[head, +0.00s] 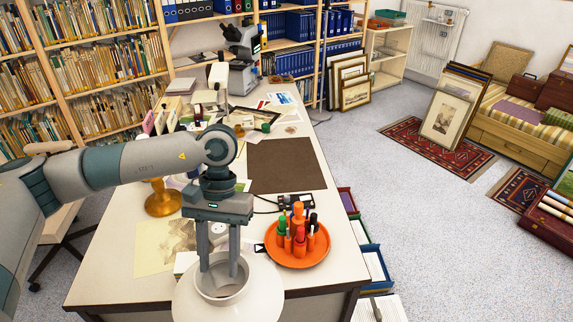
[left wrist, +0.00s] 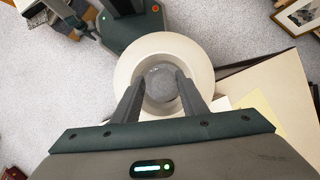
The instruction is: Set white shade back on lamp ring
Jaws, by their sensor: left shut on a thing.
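The white shade (head: 262,297) is a wide round shade with a short round collar at its top. My left gripper (head: 220,268) points down and is shut on the collar, with its fingertips at the opening. In the left wrist view the shade (left wrist: 165,43) surrounds the fingertips (left wrist: 160,80), and grey floor shows through its hole. The shade hangs at the desk's front edge. An amber lamp base (head: 163,203) stands on the desk left of the gripper. Its upper part is hidden behind my left arm, so I cannot see the lamp ring. My right gripper is not in view.
On the desk (head: 99,278), an orange tray (head: 298,259) with several coloured-handled tools stands just right of the gripper. A brown mat (head: 281,166) lies behind it. A microscope (head: 241,58) and small items crowd the back. Open floor (head: 365,170) lies right of the desk.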

